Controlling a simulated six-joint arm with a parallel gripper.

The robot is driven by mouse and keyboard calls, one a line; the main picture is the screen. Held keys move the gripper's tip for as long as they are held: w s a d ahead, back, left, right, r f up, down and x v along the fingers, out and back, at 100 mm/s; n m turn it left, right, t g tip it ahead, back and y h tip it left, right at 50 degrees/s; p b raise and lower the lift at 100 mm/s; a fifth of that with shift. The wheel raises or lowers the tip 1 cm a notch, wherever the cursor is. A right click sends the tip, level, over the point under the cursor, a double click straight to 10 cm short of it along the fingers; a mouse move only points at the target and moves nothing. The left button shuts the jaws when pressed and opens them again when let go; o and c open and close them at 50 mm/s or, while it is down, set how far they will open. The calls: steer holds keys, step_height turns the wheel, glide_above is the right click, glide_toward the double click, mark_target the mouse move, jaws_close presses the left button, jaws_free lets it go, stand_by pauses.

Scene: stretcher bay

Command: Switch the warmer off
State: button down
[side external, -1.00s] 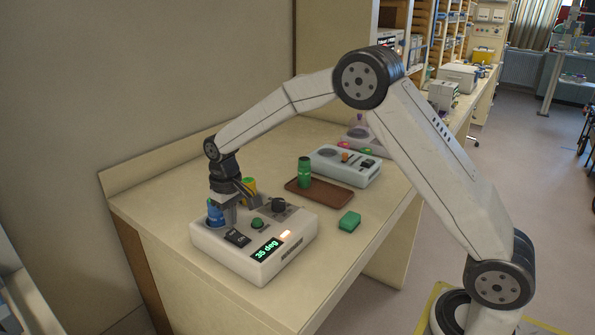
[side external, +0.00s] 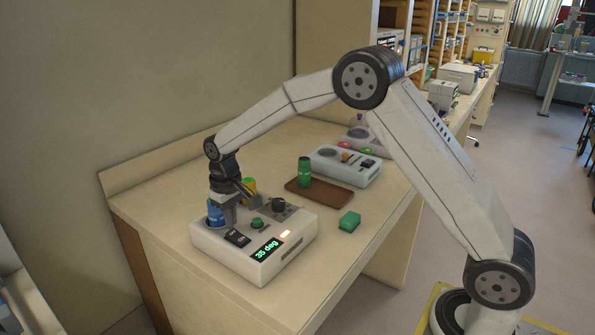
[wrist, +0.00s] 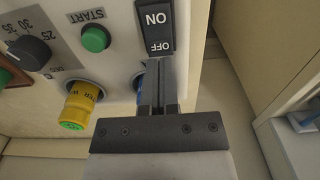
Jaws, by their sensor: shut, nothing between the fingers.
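The warmer (side external: 215,242) is a white box on the bench with a lit green "35 deg" display (side external: 267,249). Its black rocker switch (side external: 237,238) also shows in the wrist view (wrist: 156,20), marked ON at the far end and OFF at the end near my fingers. I cannot tell which end is pressed in. My gripper (side external: 230,222) points down over the warmer. In the wrist view its fingers (wrist: 159,64) are together and empty, with their tips by the OFF end. Whether they touch the switch is unclear.
On the warmer are a green START button (wrist: 95,39), a black dial (wrist: 29,53), a yellow bottle (wrist: 79,105) and a blue bottle (side external: 215,214). Beyond it are a brown tray (side external: 335,199) with a green bottle (side external: 304,173), a green block (side external: 349,221) and another white device (side external: 330,164).

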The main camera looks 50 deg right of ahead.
mark_target(233, 232)
steer(key=shift+f, duration=1.3)
stand_by(1.1)
steer(key=shift+r, duration=3.6)
steer(key=shift+s, duration=0.1)
steer(key=s+d+f+t, duration=0.1)
steer(key=s+f, duration=0.1)
steer(key=s, duration=1)
steer(key=s+d+f+t, duration=0.1)
steer(key=s+f, duration=0.2)
steer(key=s, duration=0.8)
steer(key=shift+s+d+t, duration=0.25)
steer(key=shift+s+t, duration=0.05)
steer(key=shift+s, duration=0.05)
